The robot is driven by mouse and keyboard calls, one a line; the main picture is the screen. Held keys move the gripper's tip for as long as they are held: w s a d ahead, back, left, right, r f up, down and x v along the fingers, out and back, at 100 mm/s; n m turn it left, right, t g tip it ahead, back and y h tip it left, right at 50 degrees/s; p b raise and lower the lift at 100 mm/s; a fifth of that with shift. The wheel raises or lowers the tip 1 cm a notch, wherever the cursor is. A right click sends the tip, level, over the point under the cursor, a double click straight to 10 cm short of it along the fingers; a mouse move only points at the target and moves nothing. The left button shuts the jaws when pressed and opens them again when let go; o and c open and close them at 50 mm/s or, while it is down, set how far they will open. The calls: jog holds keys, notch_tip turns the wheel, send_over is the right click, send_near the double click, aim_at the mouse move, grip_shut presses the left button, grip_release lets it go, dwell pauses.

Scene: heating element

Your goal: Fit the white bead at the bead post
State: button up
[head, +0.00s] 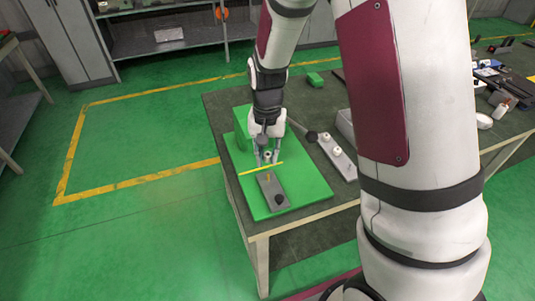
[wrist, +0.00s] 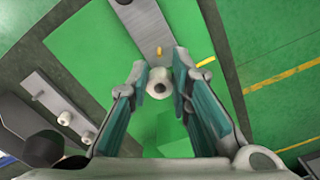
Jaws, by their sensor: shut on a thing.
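The white bead (wrist: 159,84) is between my gripper's fingertips (wrist: 159,82), its dark hole facing the wrist camera. My gripper (head: 267,157) is shut on it, above the green mat and just behind the grey plate (head: 273,191) in the head view. A short yellow post (head: 268,177) shows near that plate's rear end. The plate also shows beyond the fingertips in the wrist view (wrist: 147,28). The bead looks apart from the post; its height above the plate is hard to judge.
A thin yellow strip (head: 247,172) crosses close to my fingers. A dark knob (head: 279,199) stands on the plate's front end. A green block (head: 314,79) lies farther back.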

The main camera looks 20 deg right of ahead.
aim_at(268, 157)
jog(key=shift+f+b, duration=1.2)
jog(key=shift+f, duration=1.7)
jog(key=shift+f+b, duration=0.35)
jog(key=shift+f, duration=1.2)
jog(key=o, duration=0.9)
jog(key=shift+r, duration=0.1)
notch_tip(268, 157, up, 12)
jog(key=shift+f, duration=0.1)
